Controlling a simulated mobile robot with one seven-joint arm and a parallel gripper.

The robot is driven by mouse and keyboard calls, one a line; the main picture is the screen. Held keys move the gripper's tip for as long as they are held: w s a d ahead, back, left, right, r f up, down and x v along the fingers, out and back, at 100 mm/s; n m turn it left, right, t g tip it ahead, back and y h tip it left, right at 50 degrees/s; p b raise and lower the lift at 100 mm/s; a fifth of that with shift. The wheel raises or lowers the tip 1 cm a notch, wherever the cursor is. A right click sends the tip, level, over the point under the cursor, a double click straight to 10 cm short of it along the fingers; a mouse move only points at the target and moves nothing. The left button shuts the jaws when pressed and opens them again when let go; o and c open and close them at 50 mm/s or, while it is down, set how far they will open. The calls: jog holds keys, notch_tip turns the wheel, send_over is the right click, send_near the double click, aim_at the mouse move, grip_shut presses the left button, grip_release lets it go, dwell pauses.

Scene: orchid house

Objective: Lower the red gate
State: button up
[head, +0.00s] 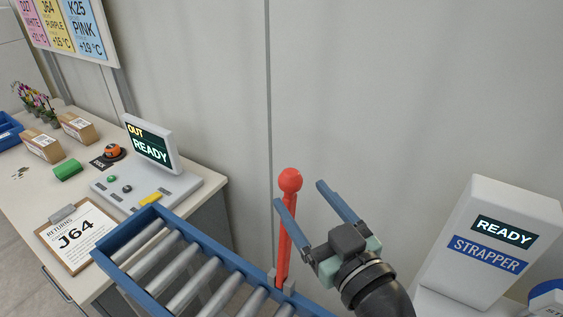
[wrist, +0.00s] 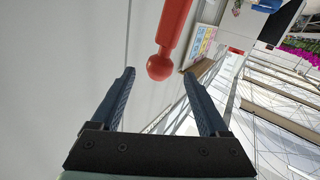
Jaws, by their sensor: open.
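The red gate (head: 284,236) is a bar with a round knob on its end. It stands almost upright from a grey bracket on the blue edge of the roller conveyor (head: 226,256). My gripper (head: 299,193) is open beside it, with the near finger overlapping the bar in the head view. In the wrist view, the red gate (wrist: 171,38) comes in from the top. Its knob lies between and just beyond the fingertips of my gripper (wrist: 157,72). The jaws hold nothing, and I cannot tell whether a finger touches the bar.
A packing table (head: 75,185) at left carries an "OUT READY" screen (head: 150,143), boxes, a green block and a "J64" clipboard (head: 77,236). The strapper (head: 488,243), showing "READY", stands at right. A plain wall (head: 400,90) is behind the gate.

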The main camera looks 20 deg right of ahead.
jog(key=w+p, duration=0.2)
jog(key=w, duration=0.6)
jog(key=shift+w+a, duration=0.2)
jog(key=shift+a, duration=0.1)
grip_shut()
dwell(1.0)
